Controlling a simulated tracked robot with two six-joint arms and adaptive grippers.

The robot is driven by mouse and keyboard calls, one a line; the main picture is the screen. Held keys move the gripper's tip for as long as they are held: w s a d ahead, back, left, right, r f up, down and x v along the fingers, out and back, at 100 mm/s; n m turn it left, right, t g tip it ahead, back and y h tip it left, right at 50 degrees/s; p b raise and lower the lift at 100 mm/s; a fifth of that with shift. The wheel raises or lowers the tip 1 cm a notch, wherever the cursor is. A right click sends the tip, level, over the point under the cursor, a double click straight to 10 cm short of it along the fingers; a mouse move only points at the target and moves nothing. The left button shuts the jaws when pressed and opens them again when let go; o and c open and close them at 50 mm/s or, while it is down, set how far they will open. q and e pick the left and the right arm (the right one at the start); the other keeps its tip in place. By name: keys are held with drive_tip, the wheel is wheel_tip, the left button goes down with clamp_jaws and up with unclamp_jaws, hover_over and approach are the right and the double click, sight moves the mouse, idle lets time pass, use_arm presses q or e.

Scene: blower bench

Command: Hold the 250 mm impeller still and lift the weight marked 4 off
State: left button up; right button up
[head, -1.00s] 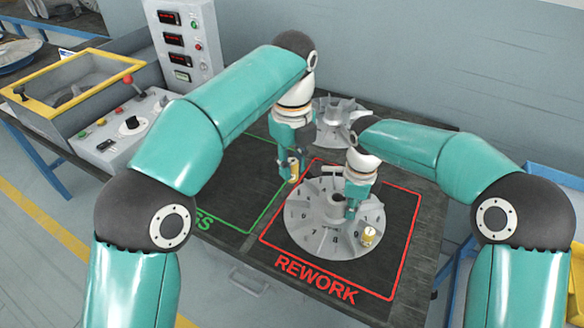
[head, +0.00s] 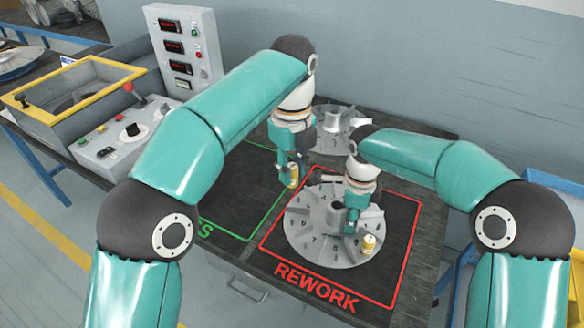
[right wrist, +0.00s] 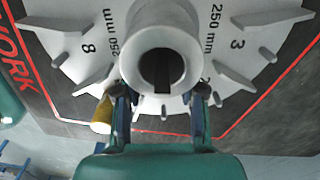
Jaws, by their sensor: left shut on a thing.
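The 250 mm impeller (head: 305,232), a grey bladed disc with numbers and a central hub (right wrist: 163,62), lies in the red REWORK square. My left gripper (head: 291,174) is shut on a small brass weight (head: 293,181), beyond the impeller's upper left rim; its marking is not readable. My right gripper (head: 351,222) is down at the hub. In the right wrist view its fingers (right wrist: 161,108) stand apart on either side of the hub's near part; a firm grip does not show. Another brass weight (head: 368,244) sits near the impeller's lower right rim, also in the wrist view (right wrist: 103,114).
A second grey impeller (head: 334,120) stands at the back of the dark bench. The green-outlined area (head: 228,200) at left looks empty. A control box (head: 183,50) with red displays and a yellow-rimmed machine (head: 75,85) stand further left.

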drive_tip(key=shift+r, duration=0.1)
wheel_tip(320, 180, up, 12)
idle(0.5)
